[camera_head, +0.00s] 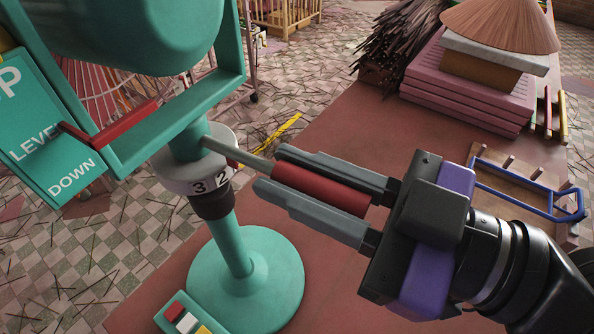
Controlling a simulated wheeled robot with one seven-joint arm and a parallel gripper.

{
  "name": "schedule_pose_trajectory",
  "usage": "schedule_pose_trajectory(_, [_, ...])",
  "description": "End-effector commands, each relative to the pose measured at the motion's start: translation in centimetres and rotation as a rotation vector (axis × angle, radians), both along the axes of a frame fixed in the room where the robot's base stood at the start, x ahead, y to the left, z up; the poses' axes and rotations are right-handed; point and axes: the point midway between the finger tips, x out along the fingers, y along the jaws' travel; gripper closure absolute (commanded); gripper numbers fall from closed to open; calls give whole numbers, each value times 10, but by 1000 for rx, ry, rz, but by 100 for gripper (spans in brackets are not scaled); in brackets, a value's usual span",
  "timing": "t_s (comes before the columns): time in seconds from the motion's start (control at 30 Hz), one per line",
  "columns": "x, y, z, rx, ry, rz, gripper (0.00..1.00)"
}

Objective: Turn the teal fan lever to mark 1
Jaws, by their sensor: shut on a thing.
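The teal fan (150,35) stands on a teal post with a round teal base (245,285). A pale dial collar (185,175) on the post shows the marks 3 and 2 on its near side; mark 1 cannot be seen. The fan lever, a thin metal rod with a red grip (320,190), sticks out to the right from the post above the dial, to the right of mark 2. My gripper (272,171) is shut on the red grip, with one grey finger on each side. The fingertips lie close to the dial's right side.
A teal panel (40,130) reading LEVEL and DOWN, with a red bar, stands at left. A blue-handled frame (530,205) lies right of my gripper.

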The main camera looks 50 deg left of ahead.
Motion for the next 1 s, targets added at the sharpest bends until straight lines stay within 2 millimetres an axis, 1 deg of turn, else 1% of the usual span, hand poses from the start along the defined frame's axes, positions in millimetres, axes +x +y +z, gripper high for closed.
schedule_pose_trajectory(0.47, [2,1,-1,1,-2,17,100])
schedule_pose_trajectory(0.8, [23,11,-4,1,-1,199,100])
schedule_pose_trajectory(1.0, [24,11,-2,1,-2,296,100])
